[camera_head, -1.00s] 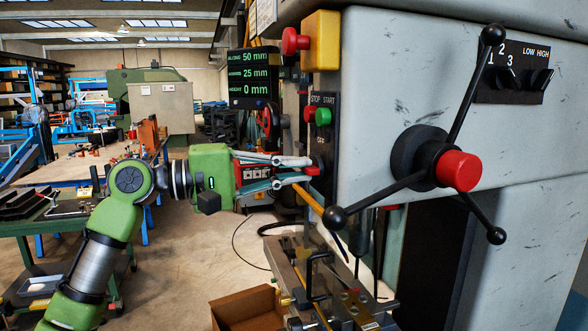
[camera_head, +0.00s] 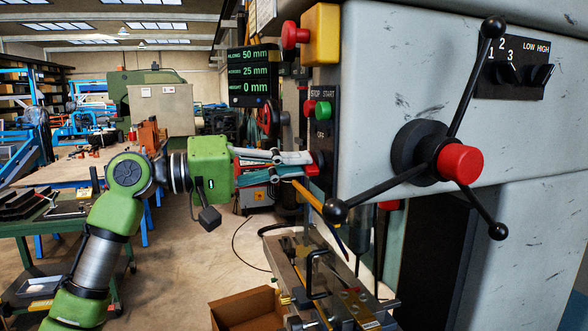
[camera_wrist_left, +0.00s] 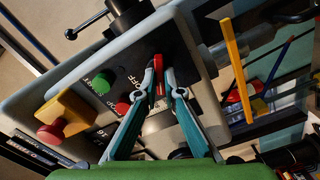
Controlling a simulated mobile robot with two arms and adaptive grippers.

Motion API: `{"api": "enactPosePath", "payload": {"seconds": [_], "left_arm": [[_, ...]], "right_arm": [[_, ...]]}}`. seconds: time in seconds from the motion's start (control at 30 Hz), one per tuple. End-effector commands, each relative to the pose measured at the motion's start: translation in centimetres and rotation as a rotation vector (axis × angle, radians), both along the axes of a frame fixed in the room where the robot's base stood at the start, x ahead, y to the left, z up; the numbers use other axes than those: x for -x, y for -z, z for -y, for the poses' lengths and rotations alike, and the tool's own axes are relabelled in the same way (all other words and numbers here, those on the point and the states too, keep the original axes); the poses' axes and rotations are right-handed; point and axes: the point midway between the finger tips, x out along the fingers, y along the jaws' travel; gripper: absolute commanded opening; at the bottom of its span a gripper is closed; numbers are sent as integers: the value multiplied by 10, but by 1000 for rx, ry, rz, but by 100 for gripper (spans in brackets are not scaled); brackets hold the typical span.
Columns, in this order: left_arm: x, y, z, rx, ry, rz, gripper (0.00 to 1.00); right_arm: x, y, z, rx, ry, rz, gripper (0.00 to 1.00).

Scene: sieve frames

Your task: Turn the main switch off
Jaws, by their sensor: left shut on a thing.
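The main switch (camera_head: 313,169) is a small red handle on the dark control panel of the grey machine, below the red STOP and green START buttons. In the left wrist view the red switch handle (camera_wrist_left: 158,65) stands beside the white OFF lettering. My left gripper (camera_head: 314,164) reaches it from the left. Its two fingers are closed on the handle, one on each side, in the left wrist view (camera_wrist_left: 159,78). The fingers hide part of the switch, and its exact angle is hard to tell. My right gripper is not in view.
A red mushroom button (camera_head: 295,35) on a yellow box sits above the panel. A three-armed lever with a red hub (camera_head: 460,163) projects at the right. A yellow bar (camera_head: 308,196) is close below the fingers. An open cardboard box (camera_head: 248,308) lies lower down.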

Motion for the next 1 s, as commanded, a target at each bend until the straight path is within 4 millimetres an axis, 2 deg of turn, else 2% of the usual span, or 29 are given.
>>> {"api": "enactPosePath", "payload": {"seconds": [1.0], "left_arm": [[0,4,1,-291,5,876,0]], "right_arm": [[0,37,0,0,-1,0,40]]}}
